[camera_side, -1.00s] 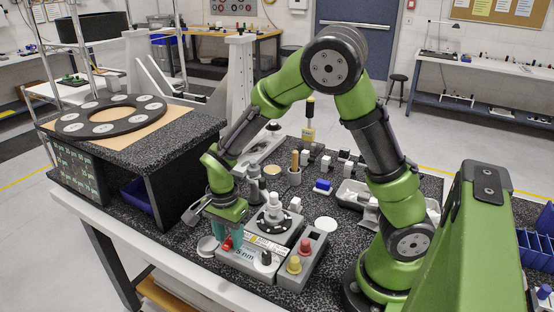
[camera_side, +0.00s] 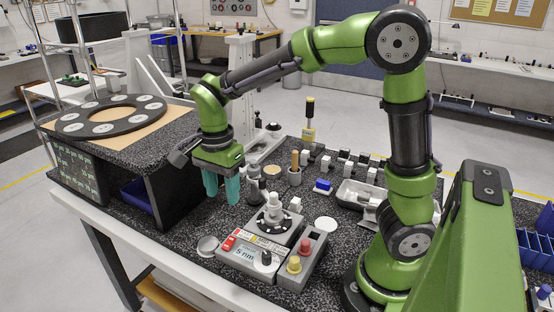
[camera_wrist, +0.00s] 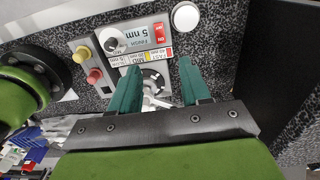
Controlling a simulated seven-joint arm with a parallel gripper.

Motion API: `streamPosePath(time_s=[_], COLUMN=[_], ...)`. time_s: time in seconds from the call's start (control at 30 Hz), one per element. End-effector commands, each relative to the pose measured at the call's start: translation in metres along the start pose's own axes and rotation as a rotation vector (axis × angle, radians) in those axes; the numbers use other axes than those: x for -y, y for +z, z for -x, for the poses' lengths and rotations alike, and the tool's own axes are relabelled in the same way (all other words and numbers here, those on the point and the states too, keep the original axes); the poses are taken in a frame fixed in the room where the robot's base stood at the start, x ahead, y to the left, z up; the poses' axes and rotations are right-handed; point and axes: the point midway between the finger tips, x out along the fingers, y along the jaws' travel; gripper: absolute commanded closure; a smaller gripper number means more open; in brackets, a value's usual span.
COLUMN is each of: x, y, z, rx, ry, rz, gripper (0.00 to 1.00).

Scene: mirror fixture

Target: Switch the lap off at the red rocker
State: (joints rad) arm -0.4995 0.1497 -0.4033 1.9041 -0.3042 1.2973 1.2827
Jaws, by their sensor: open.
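The red rocker (camera_side: 229,243) is at the left end of the grey lap control box (camera_side: 232,257), beside a "5 nm" display (camera_side: 244,253) and a black knob (camera_side: 266,258). The rocker also shows uncovered in the wrist view (camera_wrist: 159,33), with pale marks on it; I cannot tell which side is pressed. My gripper (camera_side: 221,195) is above and behind the box, apart from the rocker, with its teal fingers pointing down. In the wrist view my gripper (camera_wrist: 158,68) has its fingers spread with nothing between them.
A grey box with a yellow button (camera_side: 293,265) and a red button (camera_side: 305,247) adjoins on the right. The round lap dial (camera_side: 272,221) with a pale upright post stands behind the display. A white disc (camera_side: 207,246) lies left of the box. A dark granite-topped stand (camera_side: 180,140) rises at left.

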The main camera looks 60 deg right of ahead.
Motion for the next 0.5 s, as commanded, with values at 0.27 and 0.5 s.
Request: streamPosePath(time_s=[0.27, 0.5], x=[0.0, 0.0], y=[0.0, 0.0], z=[0.032, 0.034], rx=[0.0, -0.001], ry=[0.0, 0.0], rz=[0.0, 0.001], gripper=[0.53, 0.53])
